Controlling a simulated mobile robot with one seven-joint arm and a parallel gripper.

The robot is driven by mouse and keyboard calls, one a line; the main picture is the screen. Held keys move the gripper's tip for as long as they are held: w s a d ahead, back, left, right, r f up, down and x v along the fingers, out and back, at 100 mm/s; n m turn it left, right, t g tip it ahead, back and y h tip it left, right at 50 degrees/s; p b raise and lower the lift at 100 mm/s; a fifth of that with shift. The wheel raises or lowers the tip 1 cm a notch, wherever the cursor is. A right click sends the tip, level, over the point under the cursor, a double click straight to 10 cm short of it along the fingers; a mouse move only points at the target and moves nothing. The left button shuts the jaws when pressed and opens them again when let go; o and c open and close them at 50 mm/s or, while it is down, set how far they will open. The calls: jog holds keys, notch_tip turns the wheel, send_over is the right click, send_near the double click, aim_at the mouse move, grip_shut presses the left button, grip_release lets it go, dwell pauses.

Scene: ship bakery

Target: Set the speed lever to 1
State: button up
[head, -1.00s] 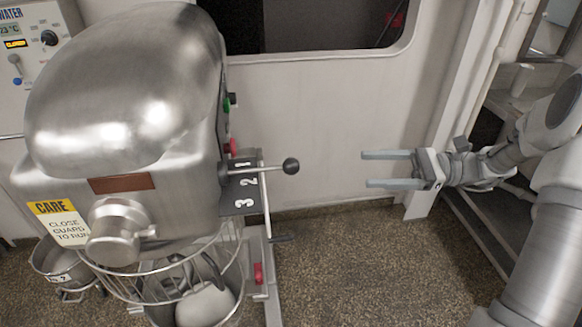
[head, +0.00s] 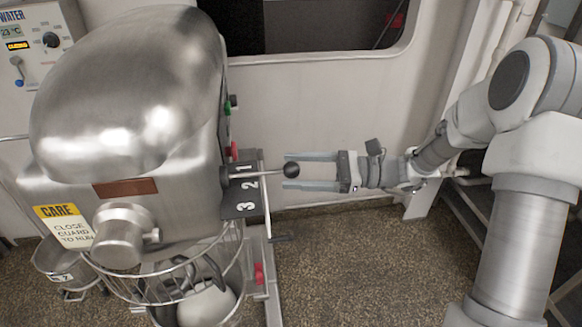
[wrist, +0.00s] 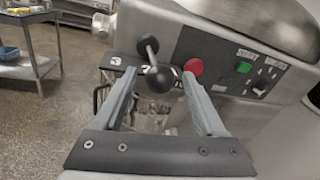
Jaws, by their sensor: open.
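The speed lever is a thin metal rod with a black ball knob (head: 291,170), sticking out from the right side of the steel mixer (head: 120,100). Its rod crosses the number plate (head: 239,196), marked 1, 2 and 3 from back to front, close to the 2. My gripper (head: 290,172) is open, pointing left, with its fingertips level with the knob in the head view. In the wrist view the knob (wrist: 159,80) shows between the two open fingers (wrist: 160,74), with a gap on each side. I see no grip on it.
A red button (wrist: 193,66) and a green start button (wrist: 243,67) sit beside the lever. A wire bowl guard (head: 190,270) is below the mixer head. A pale wall is behind, and open floor (head: 340,260) lies in front of my gripper.

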jog(key=shift+a, duration=0.7)
grip_shut()
dwell(1.0)
